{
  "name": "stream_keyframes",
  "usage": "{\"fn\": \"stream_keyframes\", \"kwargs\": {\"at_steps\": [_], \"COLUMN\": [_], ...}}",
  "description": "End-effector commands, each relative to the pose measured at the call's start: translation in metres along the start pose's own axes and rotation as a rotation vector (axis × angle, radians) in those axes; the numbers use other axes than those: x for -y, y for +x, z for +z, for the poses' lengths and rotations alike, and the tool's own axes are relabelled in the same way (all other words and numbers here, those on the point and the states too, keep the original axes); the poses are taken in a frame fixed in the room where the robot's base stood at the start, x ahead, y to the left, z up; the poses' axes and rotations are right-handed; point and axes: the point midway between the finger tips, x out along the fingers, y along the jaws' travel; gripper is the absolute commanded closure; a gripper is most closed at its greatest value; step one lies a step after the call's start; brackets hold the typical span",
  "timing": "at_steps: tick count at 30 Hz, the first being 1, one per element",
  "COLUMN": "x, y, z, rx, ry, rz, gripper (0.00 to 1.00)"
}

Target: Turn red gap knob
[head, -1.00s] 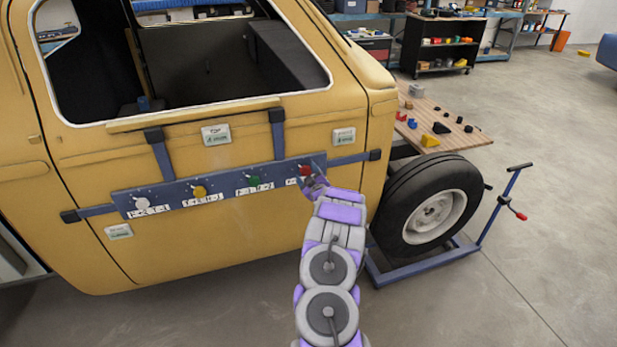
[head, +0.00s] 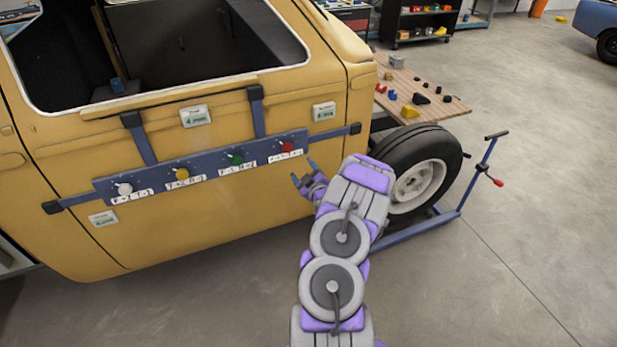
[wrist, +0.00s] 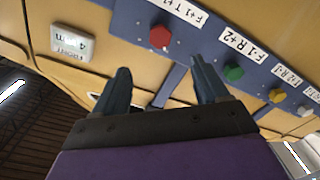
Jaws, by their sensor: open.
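The red knob (head: 287,147) sits at the right end of the blue panel (head: 215,172) fixed across the yellow vehicle door. It also shows in the wrist view (wrist: 159,36), above and between my fingers. My gripper (head: 304,172) is open and empty, a little below and right of the red knob in the head view, apart from it. Its two blue fingers stand spread in the wrist view (wrist: 160,80). Nothing hides the red knob.
A green knob (head: 236,160), a yellow knob (head: 182,173) and a white knob (head: 125,189) line the same panel, with labels below. A wheel (head: 412,180) on a blue stand is right of my arm. Open floor lies farther right.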

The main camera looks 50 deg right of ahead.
Motion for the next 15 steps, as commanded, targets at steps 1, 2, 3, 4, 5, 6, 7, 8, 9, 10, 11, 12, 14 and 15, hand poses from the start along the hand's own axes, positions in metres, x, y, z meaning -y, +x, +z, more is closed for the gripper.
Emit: {"fn": "stream_keyframes", "kwargs": {"at_steps": [1,2,3,4,5,6,7,8,9,10,11,12,14,15], "x": [-0.001,-0.001,-0.001,-0.001,0.000,0.000,0.001,0.001,0.001,0.001,0.001,0.001,0.001,0.001], "y": [-0.009,-0.013,-0.019,-0.022,-0.026,-0.030,-0.032,-0.035,-0.037,-0.038,-0.039,-0.040,-0.040,-0.040], "z": [0.000,0.000,0.001,0.001,0.001,0.001,0.001,0.001,0.001,0.001,0.001,0.001,0.001,0.001], "rx": [0.004,0.004,0.005,0.005,0.005,0.005,0.004,0.004,0.003,0.003,0.003,0.002,0.002,0.002], "ry": [0.004,0.004,0.002,0.002,0.002,0.002,0.002,0.002,0.002,0.002,0.002,0.002,0.001,0.001], "rz": [0.000,0.000,0.000,0.000,-0.001,-0.002,-0.002,-0.002,-0.002,-0.002,-0.001,-0.001,-0.001,-0.001], "gripper": [0.27,0.27,0.27,0.27,0.27,0.27,0.27,0.27,0.27,0.27,0.27,0.27,0.27,0.27]}}
